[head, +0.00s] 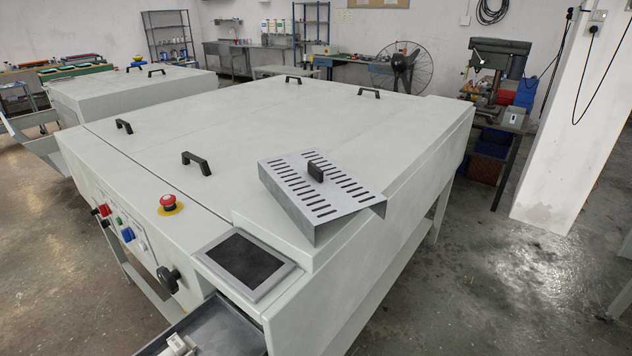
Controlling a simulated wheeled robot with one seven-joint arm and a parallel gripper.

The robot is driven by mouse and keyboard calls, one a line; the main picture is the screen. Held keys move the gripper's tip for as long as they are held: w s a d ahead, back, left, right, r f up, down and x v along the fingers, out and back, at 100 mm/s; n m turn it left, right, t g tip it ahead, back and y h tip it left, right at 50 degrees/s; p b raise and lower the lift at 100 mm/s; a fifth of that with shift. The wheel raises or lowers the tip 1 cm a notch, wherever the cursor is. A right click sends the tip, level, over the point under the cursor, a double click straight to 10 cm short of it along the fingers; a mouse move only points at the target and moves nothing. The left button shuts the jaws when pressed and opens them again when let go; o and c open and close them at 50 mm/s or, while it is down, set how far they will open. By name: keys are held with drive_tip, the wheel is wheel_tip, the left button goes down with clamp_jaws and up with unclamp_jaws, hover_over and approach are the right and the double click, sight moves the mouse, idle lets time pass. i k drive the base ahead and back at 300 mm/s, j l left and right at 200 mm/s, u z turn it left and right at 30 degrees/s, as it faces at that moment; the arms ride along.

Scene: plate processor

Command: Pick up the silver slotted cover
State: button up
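The silver slotted cover (322,191) rests on the near right corner of the large pale grey machine (260,115). It is a bent metal sheet with two rows of dark slots and folded-down sides. A black handle (315,172) stands up from the middle of its top. The cover sits at an angle to the machine's edges, and its right end reaches to the machine's right edge. No gripper fingers can be made out. A small pale piece (178,346) is cut off at the bottom edge, and I cannot tell what it is.
A grey-framed dark screen (245,264) lies left of and nearer than the cover. A red emergency button (170,201) and several black handles stand on the machine top. An open tray (215,330) is at the bottom. Open floor (500,290) lies to the right.

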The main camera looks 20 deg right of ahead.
sight(313, 188)
drive_tip(key=u, duration=1.25)
drive_tip(key=l+u, duration=0.4)
drive_tip(key=l, duration=0.45)
drive_tip(key=l+u, duration=0.35)
drive_tip(key=l, duration=0.55)
